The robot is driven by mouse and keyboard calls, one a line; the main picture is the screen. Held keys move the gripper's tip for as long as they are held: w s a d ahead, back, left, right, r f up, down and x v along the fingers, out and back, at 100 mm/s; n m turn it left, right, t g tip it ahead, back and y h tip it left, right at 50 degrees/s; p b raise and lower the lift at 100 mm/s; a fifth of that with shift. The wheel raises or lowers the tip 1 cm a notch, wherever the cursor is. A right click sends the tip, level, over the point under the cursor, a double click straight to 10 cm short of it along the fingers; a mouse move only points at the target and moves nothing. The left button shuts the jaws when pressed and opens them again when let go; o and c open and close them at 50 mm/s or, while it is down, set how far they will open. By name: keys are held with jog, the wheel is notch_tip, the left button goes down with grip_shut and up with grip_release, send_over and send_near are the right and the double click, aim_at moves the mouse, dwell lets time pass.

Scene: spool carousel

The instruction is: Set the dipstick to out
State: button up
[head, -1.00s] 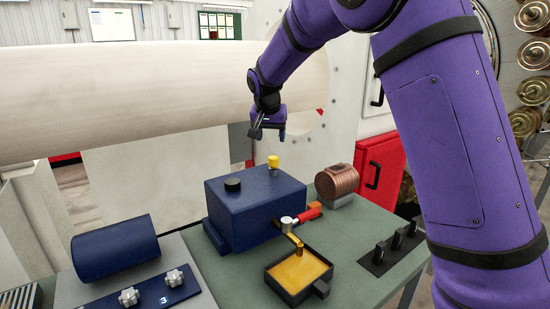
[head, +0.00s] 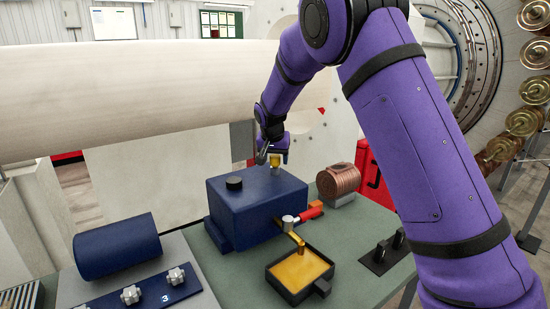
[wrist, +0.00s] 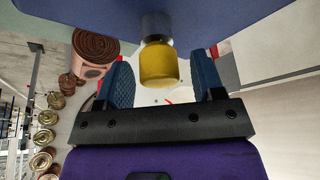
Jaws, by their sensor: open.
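The dipstick's yellow knob (head: 275,161) stands upright on a grey collar on top of the blue box (head: 240,208). In the wrist view the yellow knob (wrist: 158,66) sits in front of the blue fingers, in line with the space between them, with the grey collar (wrist: 156,25) beyond it. My gripper (head: 268,158) is open at the knob, with a finger partly covering it in the head view. The fingers do not press on the knob. The part of the dipstick inside the box is hidden.
A black cap (head: 234,183) is on the box's left top. A red-handled valve (head: 308,213) and spout stand over a tray of amber liquid (head: 299,289). A copper coil (head: 338,180) is behind at right; a blue cylinder (head: 116,247) lies at left.

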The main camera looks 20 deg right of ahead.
grip_shut()
notch_tip(320, 180, up, 10)
jog(key=shift+f, duration=0.2)
grip_release()
jog(key=v, duration=1)
jog(key=shift+s+r, duration=0.2)
jog(key=shift+r, duration=0.15)
